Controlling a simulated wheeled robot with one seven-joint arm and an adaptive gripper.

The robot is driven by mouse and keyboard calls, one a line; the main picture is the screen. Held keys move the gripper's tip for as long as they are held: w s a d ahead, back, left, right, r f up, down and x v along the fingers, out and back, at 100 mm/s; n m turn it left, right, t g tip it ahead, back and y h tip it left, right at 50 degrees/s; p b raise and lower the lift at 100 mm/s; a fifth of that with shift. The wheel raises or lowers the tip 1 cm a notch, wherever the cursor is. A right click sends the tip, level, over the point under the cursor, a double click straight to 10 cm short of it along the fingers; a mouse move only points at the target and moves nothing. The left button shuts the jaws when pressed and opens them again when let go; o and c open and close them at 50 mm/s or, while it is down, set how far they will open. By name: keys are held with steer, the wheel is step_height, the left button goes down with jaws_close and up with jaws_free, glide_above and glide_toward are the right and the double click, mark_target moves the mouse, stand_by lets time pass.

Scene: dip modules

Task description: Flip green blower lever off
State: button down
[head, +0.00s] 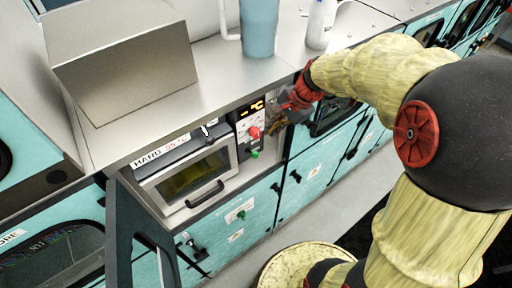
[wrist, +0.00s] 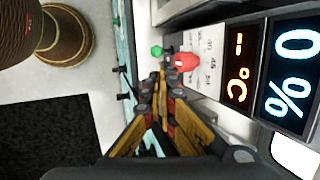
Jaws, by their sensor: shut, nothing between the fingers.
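The green lever (head: 254,155) sticks out low on the control panel beside the small oven-like unit. A red lever (head: 254,132) sits just above it. In the wrist view the green lever (wrist: 156,50) shows just beyond my fingertips, with the red lever (wrist: 186,61) to its right. My gripper (head: 274,129) is at the right side of the panel, close to the red lever. In the wrist view my gripper (wrist: 161,80) is shut and empty, its fingers pointing towards the levers. I cannot tell whether it touches either one.
The oven-like unit (head: 190,178) with a dark handle stands left of the panel. Lit displays (wrist: 237,70) sit above the levers. A steel counter (head: 205,90) overhangs them, carrying a blue-grey pitcher (head: 260,30). Teal cabinet doors (head: 258,205) lie below; open floor is in front.

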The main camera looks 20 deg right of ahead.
steer(key=shift+s, duration=0.15)
steer(key=p, duration=0.2)
glide_toward(257, 152)
steer(key=x, duration=0.7)
steer(key=shift+a+r, duration=0.15)
steer(key=shift+a, duration=0.15)
steer(key=shift+d+f+b, duration=0.15)
steer(key=shift+f+b, duration=0.15)
steer(key=shift+b, duration=1.15)
steer(key=shift+s+r+t+b, duration=0.1)
steer(key=shift+s+t+b, duration=0.1)
steer(key=shift+t+b, duration=0.15)
steer(key=shift+b, duration=0.4)
